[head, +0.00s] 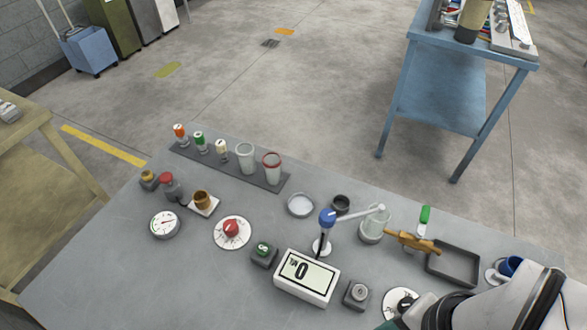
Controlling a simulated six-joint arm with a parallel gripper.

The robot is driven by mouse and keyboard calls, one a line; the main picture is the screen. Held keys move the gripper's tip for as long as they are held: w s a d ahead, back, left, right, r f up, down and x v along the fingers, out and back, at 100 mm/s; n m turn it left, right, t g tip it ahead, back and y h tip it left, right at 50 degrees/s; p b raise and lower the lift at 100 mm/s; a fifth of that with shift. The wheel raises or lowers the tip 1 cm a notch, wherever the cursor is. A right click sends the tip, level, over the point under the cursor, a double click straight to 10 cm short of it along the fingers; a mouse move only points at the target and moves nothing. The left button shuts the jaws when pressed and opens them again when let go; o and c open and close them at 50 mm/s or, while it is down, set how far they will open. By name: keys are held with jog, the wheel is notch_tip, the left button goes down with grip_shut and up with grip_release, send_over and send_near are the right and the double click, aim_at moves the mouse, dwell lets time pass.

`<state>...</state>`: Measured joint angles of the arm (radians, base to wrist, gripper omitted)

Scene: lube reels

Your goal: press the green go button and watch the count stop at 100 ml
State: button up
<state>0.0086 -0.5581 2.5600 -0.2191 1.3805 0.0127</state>
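The green go button (263,247) sits on a small dark box on the grey bench, left of the counter. The counter (307,276) is a white box with a pale display that reads 0, with a small unit mark beside it. Nothing touches the button. My arm comes in at the lower right, and its far end runs down to the bottom edge, right of the counter. I cannot make out my gripper's fingers there.
A red knob on a white disc (232,231) and a round gauge (165,224) stand left of the button. A blue-topped dispenser (327,218) stands behind the counter. A grey knob box (357,293) is at its right. Bottles and cups line a dark strip (272,184) farther back.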

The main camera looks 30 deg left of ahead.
grip_shut()
dwell(1.4)
